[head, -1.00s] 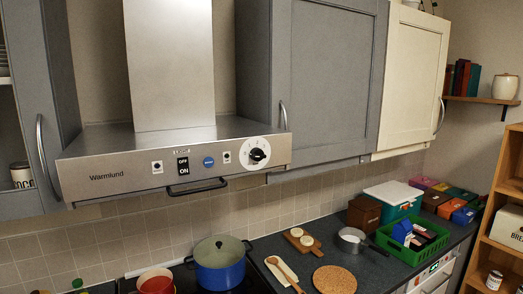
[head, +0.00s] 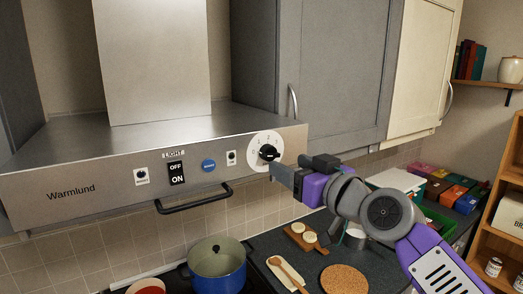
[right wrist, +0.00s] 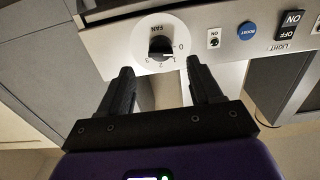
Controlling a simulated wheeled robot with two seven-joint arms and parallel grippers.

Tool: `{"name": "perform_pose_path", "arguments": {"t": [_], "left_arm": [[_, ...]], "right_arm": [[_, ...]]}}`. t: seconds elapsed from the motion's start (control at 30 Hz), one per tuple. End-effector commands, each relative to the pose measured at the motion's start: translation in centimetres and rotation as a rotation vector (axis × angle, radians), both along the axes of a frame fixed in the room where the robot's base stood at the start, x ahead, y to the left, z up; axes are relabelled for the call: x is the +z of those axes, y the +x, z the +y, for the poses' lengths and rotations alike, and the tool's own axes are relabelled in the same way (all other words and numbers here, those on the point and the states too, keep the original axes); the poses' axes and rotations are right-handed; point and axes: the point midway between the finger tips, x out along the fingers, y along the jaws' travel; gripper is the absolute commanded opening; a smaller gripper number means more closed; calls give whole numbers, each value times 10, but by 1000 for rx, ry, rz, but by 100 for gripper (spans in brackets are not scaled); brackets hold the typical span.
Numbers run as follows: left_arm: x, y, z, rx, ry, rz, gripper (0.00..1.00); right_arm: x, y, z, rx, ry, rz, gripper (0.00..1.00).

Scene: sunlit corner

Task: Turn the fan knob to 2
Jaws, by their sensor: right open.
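The fan knob (head: 268,153) is a black knob on a round white dial at the right end of the steel range hood's front panel. In the right wrist view the knob (right wrist: 160,48) appears upside down, with the label FAN and the digits 0 to 3 around it. My right gripper (head: 289,171) is open and empty just in front of and right of the dial. In the wrist view its fingertips (right wrist: 160,76) stand either side below the knob, apart from it. My left gripper is out of view.
The hood (head: 104,180) also carries a light switch (head: 177,173), a blue button (head: 208,165) and a black bar handle (head: 194,199) below. Grey cabinet doors (head: 335,70) rise behind. A blue pot (head: 217,266), boards and a green crate stand on the counter below.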

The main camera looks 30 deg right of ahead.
Motion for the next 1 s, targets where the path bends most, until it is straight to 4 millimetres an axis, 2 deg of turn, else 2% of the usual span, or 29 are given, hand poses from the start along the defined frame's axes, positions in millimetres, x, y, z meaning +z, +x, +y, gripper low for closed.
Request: {"name": "perform_pose_path", "arguments": {"t": [0.33, 0.5, 0.87, 1.0], "left_arm": [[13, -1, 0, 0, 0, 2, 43], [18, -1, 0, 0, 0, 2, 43], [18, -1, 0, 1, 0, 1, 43], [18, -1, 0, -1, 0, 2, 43]], "right_arm": [[0, 50, 4, 0, 2, 5, 64], [0, 68, 5, 0, 0, 2, 64], [-1, 74, 5, -2, 0, 1, 64], [-1, 74, 5, -1, 0, 1, 43]]}}
